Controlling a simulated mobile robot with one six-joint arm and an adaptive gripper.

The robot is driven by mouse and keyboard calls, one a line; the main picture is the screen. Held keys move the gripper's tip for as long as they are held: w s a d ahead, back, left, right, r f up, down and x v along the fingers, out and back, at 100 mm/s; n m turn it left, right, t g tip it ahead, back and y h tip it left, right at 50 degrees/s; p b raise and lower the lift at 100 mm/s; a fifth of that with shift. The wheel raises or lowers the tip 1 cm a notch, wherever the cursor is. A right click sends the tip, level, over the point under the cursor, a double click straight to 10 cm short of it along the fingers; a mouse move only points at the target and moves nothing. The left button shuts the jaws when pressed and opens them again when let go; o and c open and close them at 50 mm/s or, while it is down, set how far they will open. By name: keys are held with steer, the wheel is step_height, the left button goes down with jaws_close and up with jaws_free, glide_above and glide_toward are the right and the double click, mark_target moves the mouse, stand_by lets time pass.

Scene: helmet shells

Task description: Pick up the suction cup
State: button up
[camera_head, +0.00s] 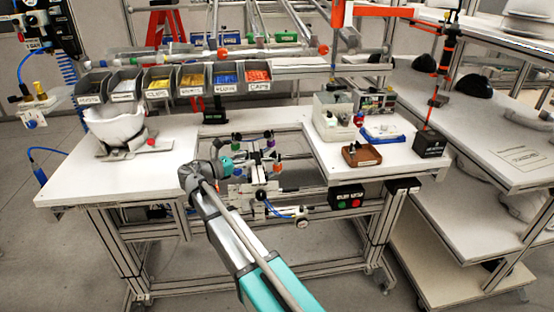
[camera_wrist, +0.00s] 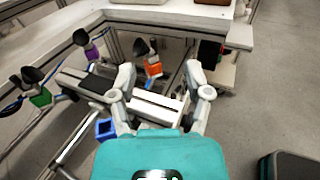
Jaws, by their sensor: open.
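Several suction cups with black bells and coloured bodies sit on a frame in the gap of the workbench. In the wrist view one has an orange body (camera_wrist: 153,66), one a purple body (camera_wrist: 91,51) and one a green body (camera_wrist: 41,97). My gripper (camera_wrist: 160,74) is open and empty, its fingers spread in front of the frame. The orange suction cup shows between the fingers, beyond their tips and apart from them. In the head view the suction cups are small, around the middle of the frame (camera_head: 256,165); my gripper's fingers are hard to make out there.
The white workbench (camera_head: 72,177) surrounds the gap on three sides. A white helmet shell (camera_head: 115,126) rests on a stand at left. Labelled bins (camera_head: 225,78) line the back. A brown block (camera_head: 361,154) and a black box (camera_head: 430,144) stand at right.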

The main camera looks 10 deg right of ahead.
stand_by(0.4)
steer(key=s+d+f+m+g+y, duration=0.5)
steer(key=s+d+f+m+y, duration=0.3)
steer(key=s+d+f+m, duration=0.4)
steer(key=s+f+m+g+y, duration=0.1)
steer(key=s+f+m+y, duration=0.2)
steer(key=s+m+y, duration=0.1)
steer(key=s+f+m+y, duration=0.3)
steer(key=s+m, duration=0.3)
steer(key=s, duration=0.2)
steer(key=shift+s+d+g+y, duration=0.2)
steer(key=shift+d+g+y, duration=0.2)
steer(key=shift+y, duration=0.2)
